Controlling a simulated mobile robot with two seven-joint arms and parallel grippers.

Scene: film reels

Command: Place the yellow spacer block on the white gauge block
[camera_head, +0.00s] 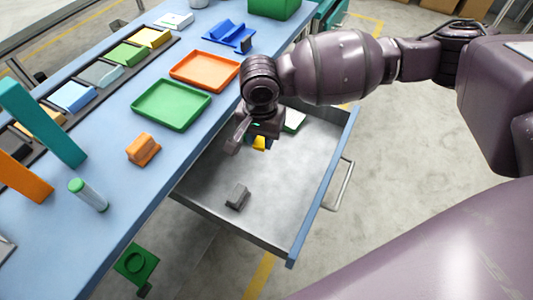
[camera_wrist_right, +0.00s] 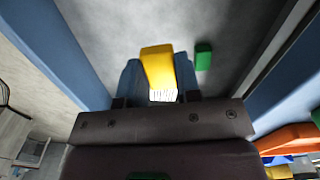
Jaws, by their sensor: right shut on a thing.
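My right gripper (camera_head: 261,136) hangs over the open drawer, pointing down. It is shut on the yellow spacer block (camera_head: 259,143). In the right wrist view the yellow spacer block (camera_wrist_right: 157,66) sits between the two blue fingertips (camera_wrist_right: 158,82), with a small white striped patch at its near end. I cannot clearly make out the white gauge block. My left gripper is not in view.
The drawer (camera_head: 205,204) holds a grey block (camera_head: 237,195) near its front left; its middle is bare. On the blue table stand a green tray (camera_head: 171,104), an orange tray (camera_head: 205,70), an orange block (camera_head: 142,149) and a green-capped cylinder (camera_head: 88,194).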

